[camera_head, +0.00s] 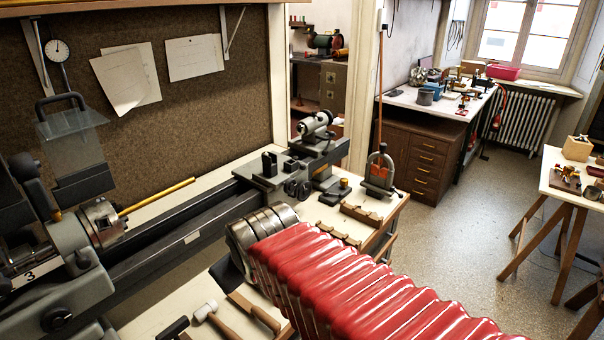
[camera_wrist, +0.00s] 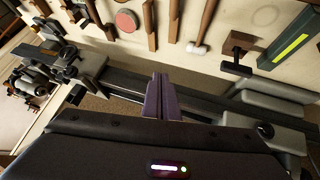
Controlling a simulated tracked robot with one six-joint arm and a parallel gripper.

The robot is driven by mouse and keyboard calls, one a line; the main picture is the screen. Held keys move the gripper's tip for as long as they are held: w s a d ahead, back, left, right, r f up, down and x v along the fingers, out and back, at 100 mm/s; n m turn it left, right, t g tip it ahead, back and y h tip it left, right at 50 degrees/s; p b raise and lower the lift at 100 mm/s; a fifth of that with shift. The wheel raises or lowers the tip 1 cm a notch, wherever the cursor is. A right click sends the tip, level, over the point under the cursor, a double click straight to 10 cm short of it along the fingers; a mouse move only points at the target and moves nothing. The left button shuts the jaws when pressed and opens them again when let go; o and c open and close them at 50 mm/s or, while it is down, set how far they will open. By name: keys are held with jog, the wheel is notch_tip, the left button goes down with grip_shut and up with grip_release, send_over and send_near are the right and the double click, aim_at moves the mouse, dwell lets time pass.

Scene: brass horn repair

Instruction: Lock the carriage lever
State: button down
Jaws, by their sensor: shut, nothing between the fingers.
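The lathe carriage (camera_head: 262,176) sits on the dark lathe bed (camera_head: 180,238), toward its far right end, with dark round handwheels (camera_head: 298,188) on its front. I cannot single out the carriage lever on it. In the wrist view the carriage (camera_wrist: 72,62) is at the left, with dark knobs and handles on it. My gripper (camera_wrist: 164,78) is shut and empty in the middle of the wrist view. It appears over the bed, apart from the carriage, though its height is unclear. In the head view my red-sleeved arm covers the lower right and the gripper is hidden.
The headstock (camera_head: 85,235) with its chuck and a brass rod (camera_head: 155,197) stands at the left. The tailstock (camera_head: 318,124) is beyond the carriage.

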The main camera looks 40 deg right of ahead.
jog(key=w+d+n+t+h, duration=0.35)
jog(key=w+d, duration=0.85)
jog(key=d, duration=0.4)
jog(key=n+t+h, duration=0.2)
jog(key=n+t, duration=0.2)
jog(key=n, duration=0.2)
send_near(301, 168)
jog(key=a+r+v, duration=0.1)
jog(key=v, duration=0.3)
jog(key=shift+w+d+f+g, duration=0.2)
jog(key=shift+w+d+g, duration=0.05)
jog(key=shift+n, duration=0.25)
jog(key=shift+x, duration=5)
jog(key=shift+d+y, duration=0.2)
jog(key=shift+y, duration=0.05)
jog(key=shift+s, duration=0.1)
